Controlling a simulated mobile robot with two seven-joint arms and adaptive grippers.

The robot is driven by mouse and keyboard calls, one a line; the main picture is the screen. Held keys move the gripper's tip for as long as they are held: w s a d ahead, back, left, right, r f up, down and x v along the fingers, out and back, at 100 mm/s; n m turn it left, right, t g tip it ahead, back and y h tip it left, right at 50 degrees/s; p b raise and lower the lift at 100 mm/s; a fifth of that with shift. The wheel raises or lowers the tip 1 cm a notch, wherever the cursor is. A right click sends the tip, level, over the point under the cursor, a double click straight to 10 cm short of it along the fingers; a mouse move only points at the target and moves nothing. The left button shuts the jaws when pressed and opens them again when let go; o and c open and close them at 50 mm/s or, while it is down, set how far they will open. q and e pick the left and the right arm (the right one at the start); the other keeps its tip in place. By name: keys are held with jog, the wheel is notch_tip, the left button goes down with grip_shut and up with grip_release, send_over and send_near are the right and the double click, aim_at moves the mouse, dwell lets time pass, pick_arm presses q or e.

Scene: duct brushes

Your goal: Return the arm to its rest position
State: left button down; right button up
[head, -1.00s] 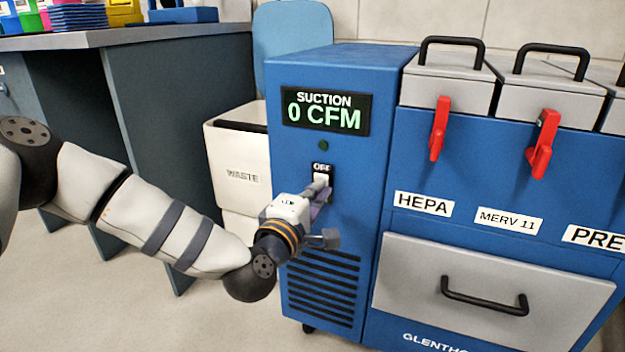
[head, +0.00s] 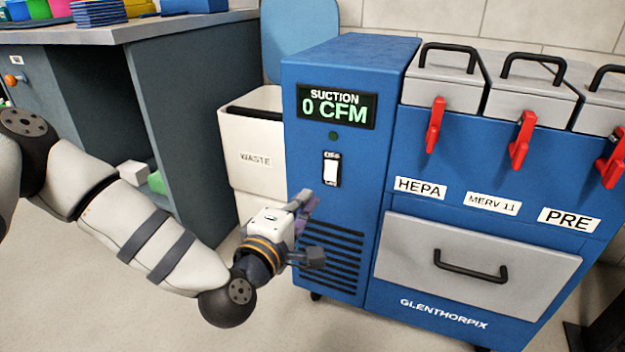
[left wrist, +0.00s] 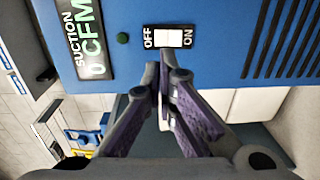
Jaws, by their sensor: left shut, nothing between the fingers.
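My left gripper (head: 308,205) is shut and empty. In the head view it is in front of the blue suction machine (head: 345,65), below and left of its rocker switch (head: 331,170), and apart from it. In the left wrist view the closed fingers (left wrist: 163,95) point toward the switch (left wrist: 168,39), with a gap between them. The switch is marked OFF and ON. The display (head: 336,106) reads SUCTION 0 CFM, and the small round lamp below it is dark green. My right gripper is not in view.
A white waste bin (head: 255,160) stands left of the machine. A dark grey workbench (head: 190,100) with colored bins is at the back left. The machine's right part has red latches (head: 521,140) and a grey drawer (head: 480,262) with a black handle. Open floor lies in front.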

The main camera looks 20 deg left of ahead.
pick_arm(q)
jog(key=shift+s, duration=0.9)
